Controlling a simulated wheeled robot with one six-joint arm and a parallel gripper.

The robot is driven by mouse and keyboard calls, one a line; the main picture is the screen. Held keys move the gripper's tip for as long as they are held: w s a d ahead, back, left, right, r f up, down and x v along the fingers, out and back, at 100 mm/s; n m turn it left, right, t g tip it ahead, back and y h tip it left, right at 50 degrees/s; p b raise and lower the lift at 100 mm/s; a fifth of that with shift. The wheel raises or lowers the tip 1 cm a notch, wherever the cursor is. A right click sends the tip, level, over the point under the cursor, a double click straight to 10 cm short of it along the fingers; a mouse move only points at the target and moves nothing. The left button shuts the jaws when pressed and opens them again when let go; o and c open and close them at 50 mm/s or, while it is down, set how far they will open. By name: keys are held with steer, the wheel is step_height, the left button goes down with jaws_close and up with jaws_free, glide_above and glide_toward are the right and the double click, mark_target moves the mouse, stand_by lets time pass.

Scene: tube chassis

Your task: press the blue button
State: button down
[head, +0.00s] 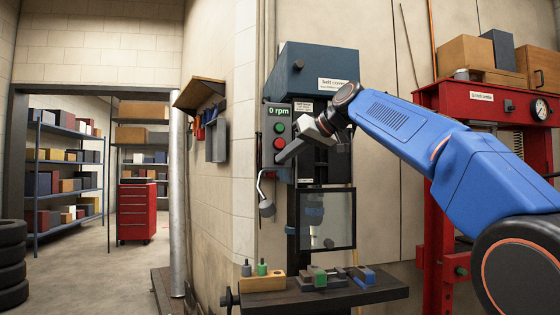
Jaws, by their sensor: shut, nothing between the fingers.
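A dark control panel (278,133) is on the front left of the drill press. It has a display (278,112) reading "0 rpm", a green button (279,127) and a red button (279,143) below it. I see no blue button; the panel's lower part is partly hidden by my gripper. My gripper (280,158) is shut and empty. Its fingertips are at the panel's lower part in the picture, just below the red button. I cannot tell whether they touch the panel.
The drill press has a blue head (315,72), a clear guard (327,220) and a table (330,296) bearing small blocks. A lever (265,190) hangs below the panel. A red press frame (432,200) stands at right. A doorway with shelves is at left.

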steer(key=shift+s, duration=0.1)
steer(key=shift+s+d, duration=0.2)
steer(key=shift+s, duration=0.4)
steer(key=shift+s, duration=0.1)
steer(key=shift+s+d, duration=0.3)
steer(key=shift+s, duration=0.65)
steer(key=shift+s+d, duration=0.25)
steer(key=shift+s, duration=0.65)
steer(key=shift+s+d, duration=0.3)
steer(key=shift+s, duration=0.65)
steer(key=s+d+f+m+h, duration=0.2)
steer(key=s+d+f+h, duration=0.1)
steer(key=s+d+f, duration=0.55)
steer(key=s+d+f+m+h, duration=0.25)
steer(key=s+d+f, duration=0.5)
steer(key=f, duration=0.65)
steer(key=s+d+f+m+h, duration=0.1)
steer(key=s+d+f, duration=0.4)
steer(key=f, duration=0.5)
steer(key=s+d+f+m+g+h, duration=0.1)
steer(key=s+d+f, duration=0.3)
steer(key=s+f, duration=0.5)
steer(key=s+d+f+m+g+h, duration=0.1)
steer(key=s+d+f, duration=0.4)
steer(key=f, duration=0.7)
steer(key=shift+s+d+f+h, duration=0.4)
steer(key=shift+s+h, duration=0.35)
steer(key=shift+s, duration=0.25)
